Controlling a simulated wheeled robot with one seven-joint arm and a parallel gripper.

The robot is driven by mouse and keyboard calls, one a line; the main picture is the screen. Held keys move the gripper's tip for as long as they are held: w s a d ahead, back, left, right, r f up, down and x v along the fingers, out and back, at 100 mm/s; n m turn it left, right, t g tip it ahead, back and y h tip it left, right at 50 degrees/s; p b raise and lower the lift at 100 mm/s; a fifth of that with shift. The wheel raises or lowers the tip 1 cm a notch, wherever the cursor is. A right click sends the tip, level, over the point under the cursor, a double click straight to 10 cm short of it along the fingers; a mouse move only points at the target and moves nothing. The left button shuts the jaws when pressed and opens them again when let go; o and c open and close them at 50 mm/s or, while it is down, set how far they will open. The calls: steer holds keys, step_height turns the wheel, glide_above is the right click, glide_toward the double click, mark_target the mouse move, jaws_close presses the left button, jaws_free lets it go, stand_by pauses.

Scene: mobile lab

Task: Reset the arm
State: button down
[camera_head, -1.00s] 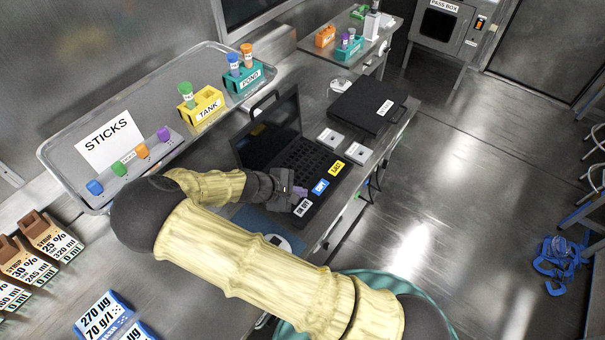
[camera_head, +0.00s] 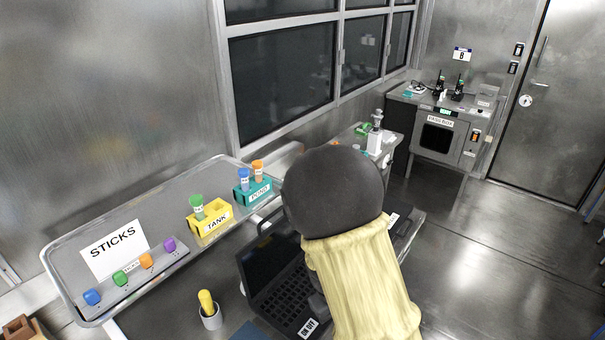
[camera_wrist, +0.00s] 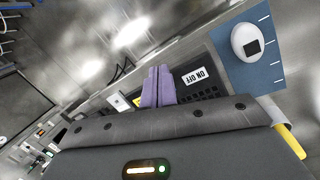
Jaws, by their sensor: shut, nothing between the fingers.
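My gripper (camera_wrist: 158,87) shows in the wrist view as two purple fingers, closed together with nothing between them. It is above the bench near the black keyboard case, whose "ON OFF" label (camera_wrist: 194,76) shows beside the fingers. In the head view my arm, a dark joint and a yellow-sleeved link, stands raised in front of the open black case (camera_head: 275,290) and covers its right part. My gripper is hidden behind the arm in that view.
A grey tray (camera_head: 60,255) holds a "STICKS" card, coloured sticks, a yellow TANK rack (camera_head: 212,222) and a teal POND rack (camera_head: 254,190). A cup (camera_head: 211,318) with a yellow-topped item stands beside the case. A pass box (camera_head: 436,138) is at the back. Open floor lies right.

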steer(key=s+d+r+m+t+y, duration=0.1)
steer(key=s+d+r+m, duration=0.2)
steer(key=r, duration=0.2)
steer(key=s+d+r+m+t+y, duration=0.1)
steer(key=s+d+r+m, duration=0.1)
steer(key=r, duration=0.4)
steer(key=shift+s+d+r+m+y, duration=0.3)
steer(key=shift+s+d+m, duration=0.1)
steer(key=shift+s+d, duration=0.3)
stand_by(1.4)
